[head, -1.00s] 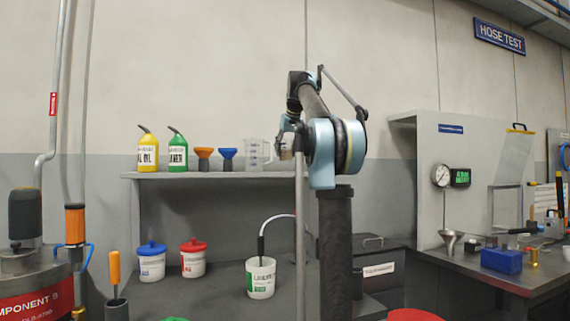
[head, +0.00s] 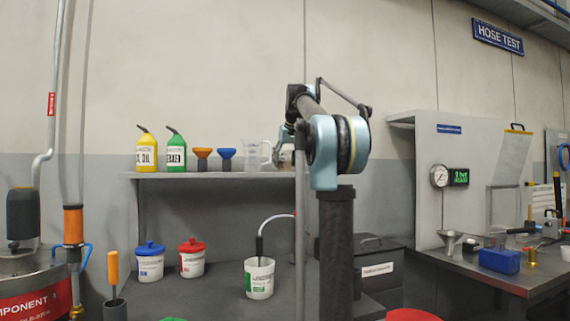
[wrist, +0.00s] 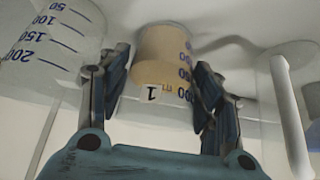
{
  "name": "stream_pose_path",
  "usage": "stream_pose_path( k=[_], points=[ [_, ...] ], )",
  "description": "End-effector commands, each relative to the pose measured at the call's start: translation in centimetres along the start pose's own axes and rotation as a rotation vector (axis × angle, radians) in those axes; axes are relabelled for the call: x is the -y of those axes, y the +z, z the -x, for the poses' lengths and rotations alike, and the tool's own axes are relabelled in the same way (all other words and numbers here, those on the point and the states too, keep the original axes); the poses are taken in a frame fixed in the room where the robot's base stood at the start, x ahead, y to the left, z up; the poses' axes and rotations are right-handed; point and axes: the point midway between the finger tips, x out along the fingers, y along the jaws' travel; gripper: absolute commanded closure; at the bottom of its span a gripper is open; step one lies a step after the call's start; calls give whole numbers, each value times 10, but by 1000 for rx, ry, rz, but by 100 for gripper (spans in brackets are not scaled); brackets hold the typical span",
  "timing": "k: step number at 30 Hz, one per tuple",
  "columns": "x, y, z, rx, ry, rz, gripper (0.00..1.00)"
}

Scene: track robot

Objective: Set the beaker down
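The beaker (wrist: 163,55) is small and clear, with amber contents, blue markings and a white tag reading 1. In the wrist view, which looks upside down, it is between the two fingers of my gripper (wrist: 161,72), which look closed on its sides. Its base is close to the pale shelf surface (wrist: 235,25); I cannot tell whether it touches. In the head view my arm mostly hides the beaker and gripper, at the right part of the shelf (head: 200,175).
A clear graduated jug (head: 252,155) stands close beside the beaker and also shows in the wrist view (wrist: 50,50). Left of it on the shelf are a blue funnel (head: 226,156), an orange funnel (head: 202,156), a green bottle (head: 176,153) and a yellow bottle (head: 147,152).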

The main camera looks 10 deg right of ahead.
Motion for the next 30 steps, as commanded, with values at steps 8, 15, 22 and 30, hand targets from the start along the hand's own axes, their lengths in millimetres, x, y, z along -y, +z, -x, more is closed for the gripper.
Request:
stream_pose_path(
  k=[8, 15, 22, 30],
  points=[
    [0, 0, 1, 0, 0, -1, 40],
    [-1, -1, 22, 0, 1, -1, 40],
    [-1, -1, 66, 0, 1, -1, 40],
    [-1, -1, 107, 0, 0, -2, 40]
  ],
)
